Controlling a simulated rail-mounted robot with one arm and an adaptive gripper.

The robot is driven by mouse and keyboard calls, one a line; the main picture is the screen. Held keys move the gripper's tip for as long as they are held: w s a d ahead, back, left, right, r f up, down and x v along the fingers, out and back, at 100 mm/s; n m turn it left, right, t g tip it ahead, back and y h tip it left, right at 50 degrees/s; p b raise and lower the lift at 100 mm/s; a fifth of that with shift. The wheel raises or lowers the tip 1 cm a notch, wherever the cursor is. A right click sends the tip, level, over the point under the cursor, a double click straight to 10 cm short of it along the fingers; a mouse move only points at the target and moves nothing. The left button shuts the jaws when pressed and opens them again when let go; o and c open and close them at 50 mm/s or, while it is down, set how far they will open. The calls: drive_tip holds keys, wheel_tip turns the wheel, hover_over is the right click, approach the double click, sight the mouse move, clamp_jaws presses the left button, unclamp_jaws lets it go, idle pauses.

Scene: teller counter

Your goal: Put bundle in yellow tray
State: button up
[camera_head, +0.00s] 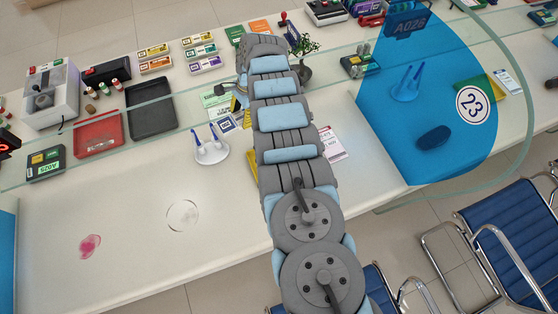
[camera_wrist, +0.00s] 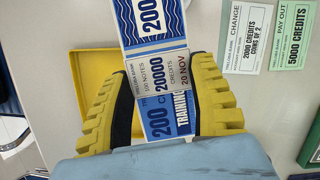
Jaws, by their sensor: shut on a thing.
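The bundle (camera_wrist: 160,70) is a stack of blue and white 200-credit training notes with a pale paper band reading 20000. My gripper (camera_wrist: 159,84), with its ribbed yellow fingers, is shut on the bundle's sides in the wrist view. The yellow tray (camera_wrist: 90,62) lies beyond the left finger, partly hidden by the finger and the bundle. In the head view only a yellow sliver of the tray (camera_head: 252,161) shows beside my arm, which hides the rest. My gripper is mostly hidden there. I cannot tell the bundle's height above the counter.
CHANGE (camera_wrist: 241,37) and PAY OUT (camera_wrist: 290,37) cards lie right of the bundle in the wrist view. A white pen stand (camera_head: 211,152), red tray (camera_head: 98,134) and black tray (camera_head: 151,108) sit left of my arm. A glass screen (camera_head: 450,130) stands along the counter. The front left counter is fairly clear.

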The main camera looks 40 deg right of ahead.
drive_tip(key=shift+s+d+f+m+t+b, duration=0.1)
drive_tip(key=shift+d+f+m+b, duration=0.2)
drive_tip(key=shift+d, duration=0.25)
drive_tip(key=shift+w+d+f+m+t+b, duration=0.1)
drive_tip(key=shift+d+f+m+b, duration=0.05)
drive_tip(key=shift+d+f, duration=0.3)
drive_tip(key=shift+s+d+f+m+t+b, duration=0.1)
drive_tip(key=shift+d+f+m+b, duration=0.2)
drive_tip(key=shift+d, duration=0.3)
